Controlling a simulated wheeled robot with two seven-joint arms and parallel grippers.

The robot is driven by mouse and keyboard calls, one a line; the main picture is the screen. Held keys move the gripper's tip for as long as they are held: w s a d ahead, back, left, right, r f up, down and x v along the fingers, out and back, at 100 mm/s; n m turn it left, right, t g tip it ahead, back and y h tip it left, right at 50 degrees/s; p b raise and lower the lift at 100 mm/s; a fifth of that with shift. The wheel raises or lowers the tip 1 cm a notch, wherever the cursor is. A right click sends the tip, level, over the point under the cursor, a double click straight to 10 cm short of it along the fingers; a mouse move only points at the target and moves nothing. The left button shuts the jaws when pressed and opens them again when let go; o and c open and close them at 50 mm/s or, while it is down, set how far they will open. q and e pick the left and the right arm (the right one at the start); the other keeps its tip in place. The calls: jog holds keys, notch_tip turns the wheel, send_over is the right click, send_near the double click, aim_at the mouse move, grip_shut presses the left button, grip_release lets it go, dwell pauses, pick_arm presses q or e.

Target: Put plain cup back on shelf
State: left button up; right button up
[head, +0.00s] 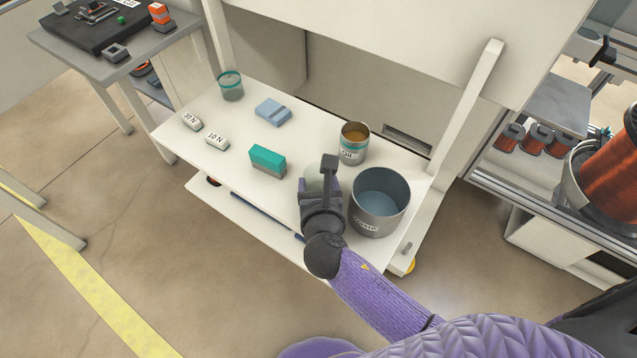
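A pale, see-through cup (315,180) without a coloured rim, seemingly the plain cup, is at the front of the white shelf (225,118). My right gripper (328,172) is at this cup, and a dark finger crosses in front of it. The gripper hides much of the cup, so I cannot tell whether the fingers press on it or whether its base touches the shelf. A similar clear cup with a teal rim (231,86) stands at the far left of the shelf. My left gripper is out of view.
A grey waste bin (378,205) stands close right of my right gripper, and an oil can (354,145) behind it. A teal-and-grey block (268,162), a blue block (273,112) and two labelled weights (217,141) lie further left. Bare shelf lies between them.

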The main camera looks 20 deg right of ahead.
jog(key=o, duration=0.3)
jog(key=shift+r, duration=0.25)
jog(key=p+v, duration=0.4)
jog(key=v, duration=0.7)
jog(key=shift+s+p, duration=0.1)
jog(key=shift+p, duration=0.25)
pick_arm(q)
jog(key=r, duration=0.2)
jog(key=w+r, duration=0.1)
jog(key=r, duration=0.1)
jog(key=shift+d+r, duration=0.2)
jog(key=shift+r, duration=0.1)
pick_arm(e)
jog(key=shift+s+a+r, duration=0.1)
jog(key=shift+s+a, duration=0.05)
jog(key=shift+s, duration=0.25)
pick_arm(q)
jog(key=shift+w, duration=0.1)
